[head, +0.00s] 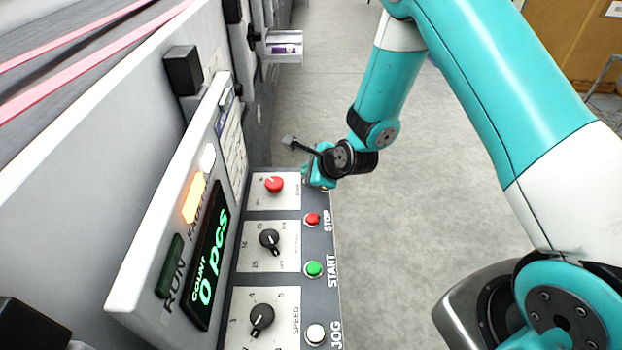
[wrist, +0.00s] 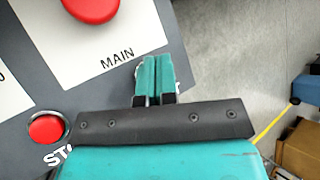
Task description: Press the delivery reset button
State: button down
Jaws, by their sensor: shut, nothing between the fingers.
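My gripper (head: 312,178) is over the far right corner of the sloping control panel (head: 280,210). In the wrist view its teal fingers (wrist: 157,75) are shut together with nothing between them, over the panel's edge beside the MAIN plate. A bit of pale, metallic rim shows on either side of the fingertips; what lies under them is hidden, and I cannot tell whether they touch it. No label reading delivery reset is legible. The red MAIN knob (head: 274,184) is left of the gripper, and the red STOP button (head: 312,219) is nearer; it also shows in the wrist view (wrist: 46,129).
A green START button (head: 314,269), a white JOG button (head: 315,334) and two black dials (head: 269,240) are nearer on the panel. An upright display (head: 207,256) reads 0 pcs, with an amber FAULT lamp (head: 193,198) lit. Open floor (head: 400,260) lies to the right.

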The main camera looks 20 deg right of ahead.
jog(key=shift+f+b, duration=0.35)
jog(key=shift+f, duration=0.15)
jog(key=shift+r, duration=0.1)
dwell(0.5)
jog(key=shift+r+p, duration=0.7)
jog(key=shift+r, duration=0.15)
notch_tip(320, 180, up, 5)
jog(key=p, duration=0.4)
jog(key=shift+r, duration=0.1)
dwell(0.4)
